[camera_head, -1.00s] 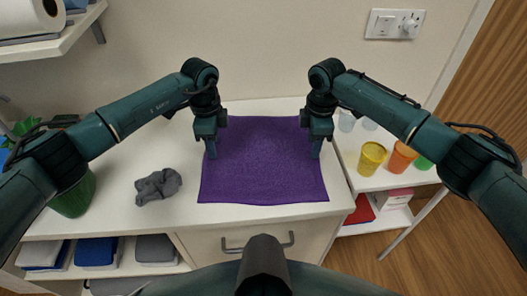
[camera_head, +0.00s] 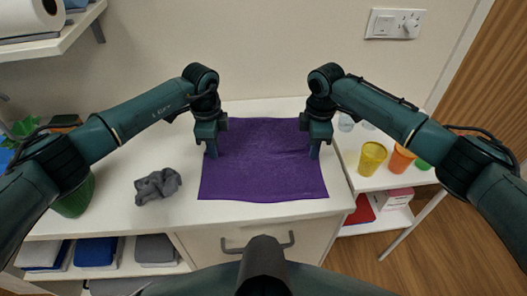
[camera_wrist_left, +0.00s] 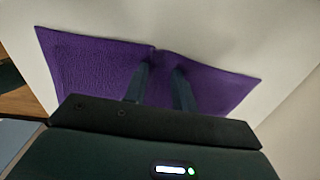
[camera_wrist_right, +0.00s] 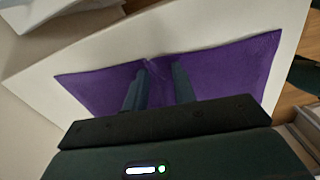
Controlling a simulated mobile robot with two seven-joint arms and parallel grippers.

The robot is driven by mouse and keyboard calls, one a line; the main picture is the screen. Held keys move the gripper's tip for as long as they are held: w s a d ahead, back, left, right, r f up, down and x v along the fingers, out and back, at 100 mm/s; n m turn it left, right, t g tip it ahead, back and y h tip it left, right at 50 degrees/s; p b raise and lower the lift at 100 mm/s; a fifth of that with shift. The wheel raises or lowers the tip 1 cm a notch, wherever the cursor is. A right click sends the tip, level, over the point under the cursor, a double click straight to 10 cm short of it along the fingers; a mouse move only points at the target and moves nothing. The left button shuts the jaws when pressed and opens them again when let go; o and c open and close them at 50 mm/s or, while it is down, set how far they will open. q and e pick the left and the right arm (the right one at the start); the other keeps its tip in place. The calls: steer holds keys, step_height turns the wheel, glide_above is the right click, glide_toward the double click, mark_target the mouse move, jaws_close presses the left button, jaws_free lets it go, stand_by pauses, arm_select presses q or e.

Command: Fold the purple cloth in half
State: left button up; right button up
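The purple cloth (camera_head: 262,180) lies spread on the white cabinet top, with a faint crease running across it between my grippers. My left gripper (camera_head: 211,154) is at its left edge and my right gripper (camera_head: 315,154) at its right edge, both pointing down. In the left wrist view, the cloth (camera_wrist_left: 90,70) puckers at its edge between the two fingers (camera_wrist_left: 160,75). In the right wrist view, the cloth (camera_wrist_right: 235,65) puckers the same way between the fingers (camera_wrist_right: 160,75). Both grippers look shut on the cloth; the fingertips' contact is partly hidden.
A crumpled grey cloth (camera_head: 158,186) lies left of the purple cloth. A green pot (camera_head: 75,195) stands at far left. Yellow (camera_head: 372,158) and orange (camera_head: 401,158) cups stand on the lower right shelf. The wall is close behind.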

arm_select(q)
steer(key=shift+f, duration=0.1)
jaws_close()
arm_select(e)
steer(key=shift+f, duration=0.1)
jaws_close()
